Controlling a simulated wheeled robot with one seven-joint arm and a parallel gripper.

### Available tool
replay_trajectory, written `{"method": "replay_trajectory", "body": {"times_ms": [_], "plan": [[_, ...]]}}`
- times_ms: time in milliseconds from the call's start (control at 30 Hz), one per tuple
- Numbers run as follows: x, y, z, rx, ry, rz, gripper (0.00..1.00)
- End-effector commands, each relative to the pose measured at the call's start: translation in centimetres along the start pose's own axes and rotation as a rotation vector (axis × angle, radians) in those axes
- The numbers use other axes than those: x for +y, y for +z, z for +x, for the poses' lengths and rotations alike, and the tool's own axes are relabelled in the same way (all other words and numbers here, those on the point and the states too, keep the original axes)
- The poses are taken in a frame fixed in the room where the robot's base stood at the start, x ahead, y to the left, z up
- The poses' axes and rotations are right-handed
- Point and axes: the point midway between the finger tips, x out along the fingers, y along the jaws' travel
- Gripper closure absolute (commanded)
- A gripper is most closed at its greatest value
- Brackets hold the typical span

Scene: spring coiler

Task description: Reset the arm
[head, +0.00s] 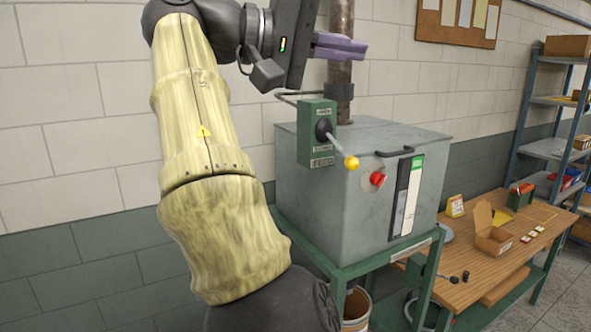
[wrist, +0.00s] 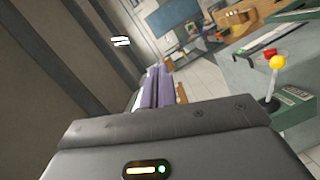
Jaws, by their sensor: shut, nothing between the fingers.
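My arm, in a yellow cover, rises at the left of the head view. My gripper (head: 340,46) has purple fingers and is shut and empty. It is above and behind the green lever box of the grey machine, near the vertical pipe, and touches nothing that I can see. In the wrist view the purple fingers (wrist: 155,88) lie together, pointing away from the camera. The lever with the yellow knob (head: 351,162) sticks out from the green box (head: 317,135). The yellow knob also shows at the right of the wrist view (wrist: 278,62).
The grey machine (head: 330,200) stands on a green frame, with a red button (head: 377,179) on its front. A brown pipe (head: 341,60) rises behind it. A wooden workbench (head: 500,250) with small boxes and a blue shelf (head: 545,100) stand at the right.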

Motion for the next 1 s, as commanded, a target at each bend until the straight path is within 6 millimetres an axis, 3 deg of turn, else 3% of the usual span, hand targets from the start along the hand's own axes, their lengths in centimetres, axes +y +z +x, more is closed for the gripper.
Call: {"method": "replay_trajectory", "body": {"times_ms": [267,467,567,767,1000], "plan": [[-3.1,-1.5,4.1,-0.003,-0.062,-0.065,1.00],[-6.8,-2.6,8.2,-0.001,-0.140,-0.125,1.00],[-9.9,-3.0,11.2,-0.001,-0.203,-0.166,1.00],[-18.4,-2.6,17.5,0.007,-0.388,-0.239,1.00],[-29.7,0.8,22.4,0.013,-0.645,-0.269,1.00]]}}
